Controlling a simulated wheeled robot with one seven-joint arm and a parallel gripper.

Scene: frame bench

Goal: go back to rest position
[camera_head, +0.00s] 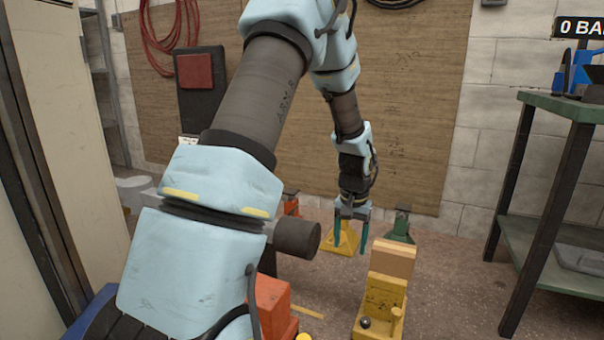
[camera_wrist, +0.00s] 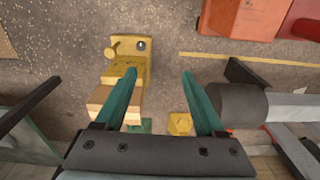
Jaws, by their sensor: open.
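My gripper (camera_head: 351,232) hangs from my arm, pointing down, in the middle of the head view. Its two green fingers are apart with nothing between them. In the wrist view my gripper (camera_wrist: 160,80) also shows open, with speckled floor between the fingertips. A yellow stand (camera_head: 378,302) with a light wooden block (camera_head: 392,258) on top is just right of and in front of the gripper in the head view. In the wrist view the yellow stand (camera_wrist: 128,68) and the wooden block (camera_wrist: 124,105) lie partly behind the left finger.
A yellow pyramid-like piece (camera_head: 341,238) is behind the fingers. A green piece (camera_head: 402,226) stands to its right. An orange-red block (camera_head: 272,305) is at lower left of the stand. A green table (camera_head: 560,107) is at the right. Open floor (camera_head: 450,280) lies between stand and table.

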